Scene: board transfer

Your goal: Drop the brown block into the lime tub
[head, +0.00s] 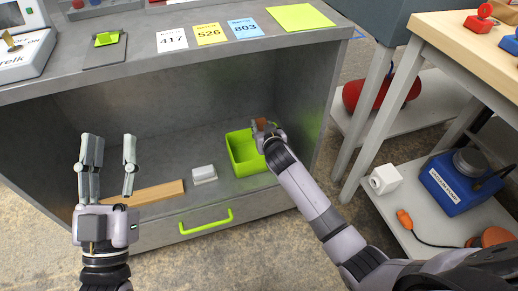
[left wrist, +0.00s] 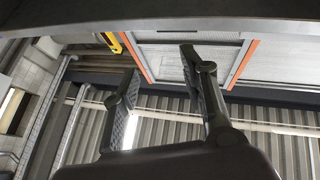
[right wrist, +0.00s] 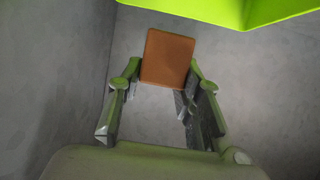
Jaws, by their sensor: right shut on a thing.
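The lime tub (head: 240,168) stands inside the grey cabinet's open bay, and its edge shows at the top of the right wrist view (right wrist: 240,8). The brown block (head: 260,123) is between the fingertips of my right gripper (head: 266,130), which is shut on it. The block also shows in the right wrist view (right wrist: 168,58). In the head view, block and gripper are at the tub's upper right; I cannot tell their exact height over it. My left gripper (head: 107,155) is open and empty in front of the cabinet, pointing upward.
A wooden plank (head: 150,193) and a small white block (head: 204,174) lie left of the tub. A drawer with a lime handle (head: 206,221) is below. The grey worktop (head: 140,45) overhangs the bay. A wooden-topped bench (head: 455,40) stands at the right.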

